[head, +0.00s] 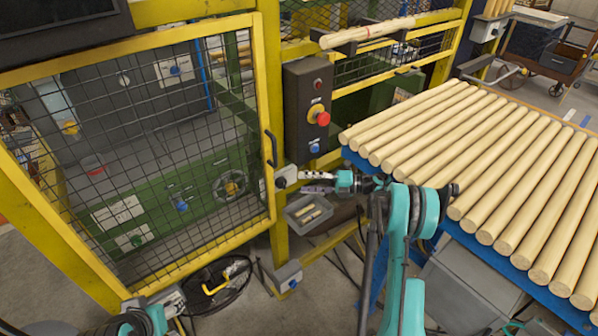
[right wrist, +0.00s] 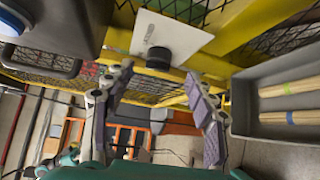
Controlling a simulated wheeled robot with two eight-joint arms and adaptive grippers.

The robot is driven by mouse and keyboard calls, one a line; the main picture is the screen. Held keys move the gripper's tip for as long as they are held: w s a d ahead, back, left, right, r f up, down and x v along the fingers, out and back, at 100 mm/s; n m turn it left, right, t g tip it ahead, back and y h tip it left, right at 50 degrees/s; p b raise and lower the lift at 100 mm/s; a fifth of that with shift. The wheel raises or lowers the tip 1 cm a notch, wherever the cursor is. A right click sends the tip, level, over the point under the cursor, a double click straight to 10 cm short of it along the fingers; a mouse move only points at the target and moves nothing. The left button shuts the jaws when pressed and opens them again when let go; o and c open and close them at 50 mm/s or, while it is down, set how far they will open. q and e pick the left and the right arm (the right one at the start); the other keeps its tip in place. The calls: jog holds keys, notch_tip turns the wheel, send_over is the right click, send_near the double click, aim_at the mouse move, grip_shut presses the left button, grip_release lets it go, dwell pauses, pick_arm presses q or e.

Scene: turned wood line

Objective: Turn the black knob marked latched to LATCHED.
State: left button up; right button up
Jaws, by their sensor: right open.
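The black knob (right wrist: 158,57) sits on a white plate (right wrist: 180,35) fixed to the yellow frame in the right wrist view. The lettering and the knob's pointing direction cannot be read. In the head view, the knob (head: 281,183) shows small beside the gate's edge. My right gripper (head: 305,182) is open in front of it. In the right wrist view, the fingers of this gripper (right wrist: 160,78) stand apart, one on each side of the knob and short of it, with nothing between them. My left gripper (head: 168,301) is low at the bottom left; its jaws are unclear.
A control box (head: 308,108) with a red button stands above the knob. A mesh gate (head: 265,100) with a black handle is left. A grey bin (head: 308,213) with short sticks sits just below my right gripper. Wooden rods (head: 480,150) fill the blue table on the right.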

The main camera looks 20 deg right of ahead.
aim_at(282, 184)
jog(key=b+x, duration=0.2)
jog(key=x, duration=0.5)
jog(key=shift+s, duration=0.25)
jog(key=shift+a, duration=0.1)
jog(key=c, duration=1.2)
